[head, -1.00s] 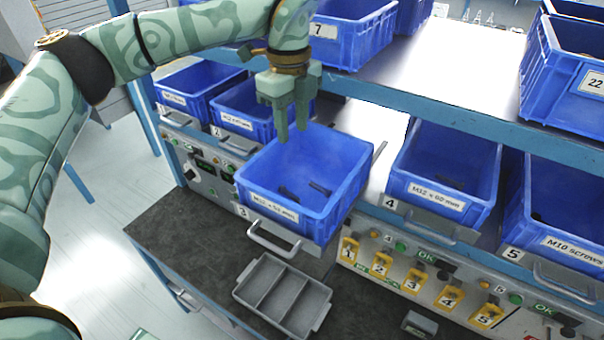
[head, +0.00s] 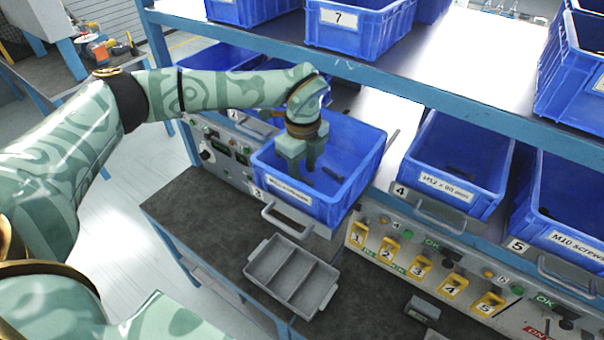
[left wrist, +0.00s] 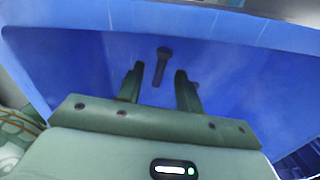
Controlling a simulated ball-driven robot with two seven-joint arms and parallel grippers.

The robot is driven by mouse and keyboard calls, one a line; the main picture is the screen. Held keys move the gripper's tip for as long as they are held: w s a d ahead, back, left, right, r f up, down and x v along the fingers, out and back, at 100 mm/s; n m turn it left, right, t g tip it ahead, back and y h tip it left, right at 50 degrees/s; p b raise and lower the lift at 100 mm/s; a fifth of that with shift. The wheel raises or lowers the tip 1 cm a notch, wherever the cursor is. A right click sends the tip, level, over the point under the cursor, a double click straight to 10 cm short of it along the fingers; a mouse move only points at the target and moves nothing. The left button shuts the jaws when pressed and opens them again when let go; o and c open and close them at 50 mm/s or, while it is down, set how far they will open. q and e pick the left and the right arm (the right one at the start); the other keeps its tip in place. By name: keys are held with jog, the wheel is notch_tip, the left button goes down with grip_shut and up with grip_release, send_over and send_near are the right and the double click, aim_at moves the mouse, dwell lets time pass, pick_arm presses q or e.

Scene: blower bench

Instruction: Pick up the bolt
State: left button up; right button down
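A dark bolt (left wrist: 161,66) lies on the floor of the blue bin marked 3 (head: 358,158). In the head view the bolt (head: 332,174) shows just right of my left gripper (head: 303,171). That gripper points down inside the bin, open and empty. In the left wrist view the bolt appears between the two fingers (left wrist: 160,75), its head away from the palm; I cannot tell how far above it the fingertips are. A second dark piece (left wrist: 196,85) shows partly behind the right finger. My right gripper is not in view.
The bin's walls surround the gripper closely. A grey divided tray (head: 291,278) sits empty on the dark bench in front. Bin 4 (head: 453,165) stands to the right. The blue shelf edge (head: 400,85) runs above and behind.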

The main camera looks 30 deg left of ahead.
pick_arm(q)
jog(key=shift+f, duration=0.55)
grip_shut()
jog(key=shift+r, duration=0.15)
